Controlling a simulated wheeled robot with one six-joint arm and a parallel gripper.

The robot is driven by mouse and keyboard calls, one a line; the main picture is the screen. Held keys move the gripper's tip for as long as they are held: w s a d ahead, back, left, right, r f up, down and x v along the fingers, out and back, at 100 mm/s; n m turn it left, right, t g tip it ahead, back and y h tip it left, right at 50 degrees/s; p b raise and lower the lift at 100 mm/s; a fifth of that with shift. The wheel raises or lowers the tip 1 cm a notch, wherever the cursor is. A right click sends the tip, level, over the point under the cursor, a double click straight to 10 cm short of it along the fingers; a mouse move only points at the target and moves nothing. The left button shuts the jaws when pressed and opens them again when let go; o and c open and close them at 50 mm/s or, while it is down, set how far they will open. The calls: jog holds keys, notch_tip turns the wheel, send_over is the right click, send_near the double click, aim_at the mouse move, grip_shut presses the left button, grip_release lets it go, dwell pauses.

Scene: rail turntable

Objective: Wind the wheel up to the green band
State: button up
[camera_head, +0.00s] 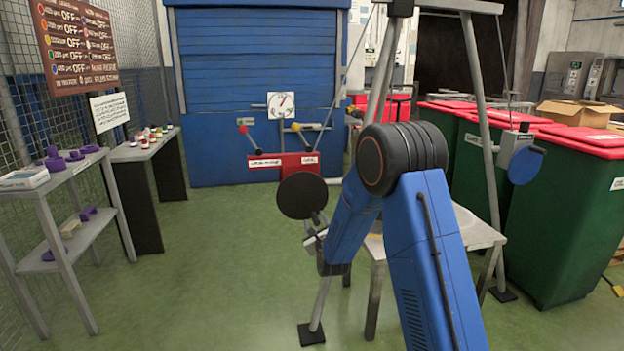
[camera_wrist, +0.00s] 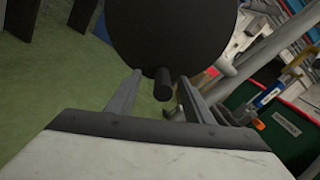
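A dark round wheel (camera_head: 302,195) stands in front of my gripper in the head view. It fills the top middle of the wrist view (camera_wrist: 175,30). A short dark peg handle (camera_wrist: 163,84) sticks out from its lower face towards me. My gripper (camera_wrist: 160,78) is open, with one finger on each side of the peg and a gap visible on both sides. In the head view my gripper (camera_head: 316,226) is small, just below the wheel. A white dial (camera_head: 281,105) with a pointer hangs at the back; I cannot make out a green band on it.
A red box (camera_head: 284,166) with two levers stands behind the wheel. A grey metal frame (camera_head: 484,130) and a small table (camera_head: 470,232) are to the right, beside green bins (camera_head: 565,215). Shelves (camera_head: 62,180) line the left. Green floor between is clear.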

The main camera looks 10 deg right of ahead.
jog(key=shift+s+d, duration=0.1)
jog(key=shift+s, duration=3.85)
jog(key=shift+w+r, duration=0.1)
jog(key=shift+w, duration=3.9)
grip_shut()
jog(key=shift+a+f+m, duration=0.25)
jog(key=shift+a+m, duration=0.45)
jog(key=shift+m, duration=0.2)
jog(key=shift+a+f+m, duration=0.25)
jog(key=shift+a+m, duration=0.4)
jog(key=shift+m, duration=0.25)
